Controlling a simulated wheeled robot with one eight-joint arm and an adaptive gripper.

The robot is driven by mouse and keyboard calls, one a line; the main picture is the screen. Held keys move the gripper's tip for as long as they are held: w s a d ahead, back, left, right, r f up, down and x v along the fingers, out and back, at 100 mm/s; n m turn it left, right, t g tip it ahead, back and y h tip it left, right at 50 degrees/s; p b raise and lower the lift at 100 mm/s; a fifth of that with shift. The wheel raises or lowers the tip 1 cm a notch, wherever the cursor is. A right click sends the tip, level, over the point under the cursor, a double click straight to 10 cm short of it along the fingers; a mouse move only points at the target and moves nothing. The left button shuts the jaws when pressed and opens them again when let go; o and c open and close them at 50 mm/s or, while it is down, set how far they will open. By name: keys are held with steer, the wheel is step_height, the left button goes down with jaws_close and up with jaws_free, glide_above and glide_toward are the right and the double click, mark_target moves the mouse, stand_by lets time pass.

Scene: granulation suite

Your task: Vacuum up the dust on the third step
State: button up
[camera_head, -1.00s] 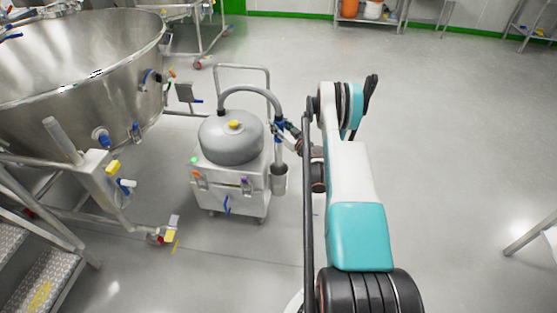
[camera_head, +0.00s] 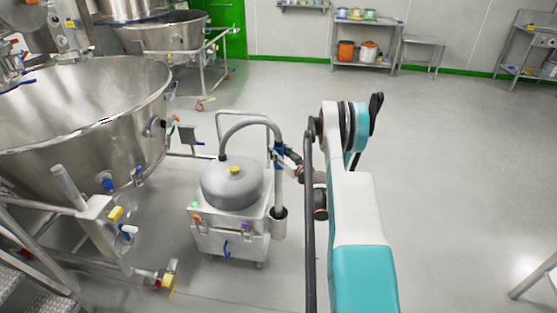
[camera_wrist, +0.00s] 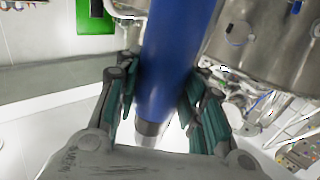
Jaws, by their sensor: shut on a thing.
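The vacuum cleaner (camera_head: 232,187) has a grey dome on a white wheeled box and stands in the middle of the head view. Its grey hose arches to an upright wand (camera_head: 278,190) with a blue grip. The wand's lower end is in the cup (camera_head: 279,224) on the box's right side. My gripper (camera_head: 289,158) is at the wand's upper part. In the wrist view its fingers (camera_wrist: 163,98) are shut on the blue grip (camera_wrist: 174,55). Metal steps (camera_head: 40,296) show only in part at the lower left. I cannot make out the third step or its dust.
A large steel bowl (camera_head: 90,110) on a wheeled frame stands left of the vacuum, close to it. A second bowl (camera_head: 165,38) is behind. A shelf rack (camera_head: 365,45) and a low table (camera_head: 422,45) stand at the back wall. The floor at right is clear.

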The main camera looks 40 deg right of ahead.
mark_target(278, 140)
step_height(278, 140, up, 8)
steer(key=shift+r+p, duration=0.25)
steer(key=shift+p, duration=0.85)
steer(key=shift+r, duration=0.35)
